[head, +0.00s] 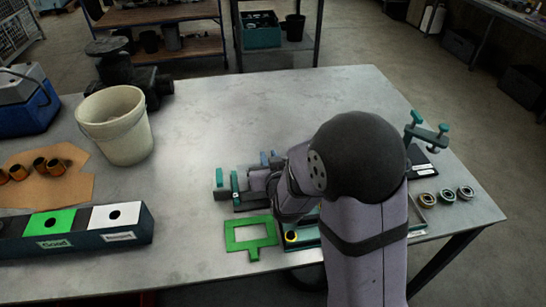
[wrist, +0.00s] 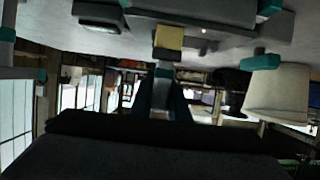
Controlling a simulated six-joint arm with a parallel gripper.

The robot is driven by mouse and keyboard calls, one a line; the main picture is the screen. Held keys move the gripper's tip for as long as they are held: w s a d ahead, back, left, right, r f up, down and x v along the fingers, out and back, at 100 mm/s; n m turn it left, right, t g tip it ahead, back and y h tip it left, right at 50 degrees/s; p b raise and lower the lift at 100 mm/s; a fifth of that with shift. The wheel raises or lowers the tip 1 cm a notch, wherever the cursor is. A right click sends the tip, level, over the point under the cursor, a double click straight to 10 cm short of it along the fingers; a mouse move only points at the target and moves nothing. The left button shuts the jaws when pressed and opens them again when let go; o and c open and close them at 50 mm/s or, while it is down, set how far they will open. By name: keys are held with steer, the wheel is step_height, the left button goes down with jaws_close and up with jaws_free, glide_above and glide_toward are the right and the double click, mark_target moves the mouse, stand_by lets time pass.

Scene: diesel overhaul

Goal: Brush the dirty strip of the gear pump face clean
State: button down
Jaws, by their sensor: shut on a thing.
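In the wrist view my gripper (wrist: 165,97) is shut on what looks like a brush, with a grey-teal holder (wrist: 163,72) and a yellow block-shaped end (wrist: 168,38). The yellow end is close to a dark grey block (wrist: 200,14) at the top of that view, perhaps the gear pump; I cannot tell whether they touch. In the head view a fixture with teal clamps (head: 234,186) stands on the table, left of my arm. My arm hides the gripper and part of the fixture there. The dirty strip cannot be made out.
A green frame (head: 236,247) and a teal-edged tray (head: 304,258) lie in front of the fixture. Several rings (head: 427,199) and a teal clamp stand (head: 427,132) are right. A white bucket (head: 126,142), sorting box (head: 88,246) and cardboard with bushings (head: 62,190) are left. The table's back middle is clear.

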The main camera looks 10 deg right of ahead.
steer(key=shift+a, duration=0.4)
steer(key=shift+a, duration=0.75)
steer(key=shift+a, duration=0.15)
steer(key=shift+a, duration=0.8)
steer(key=shift+a, duration=0.2)
steer(key=shift+a+p, duration=0.3)
steer(key=shift+a, duration=0.4)
stand_by(0.3)
step_height(320, 180, up, 6)
steer(key=p, duration=0.5)
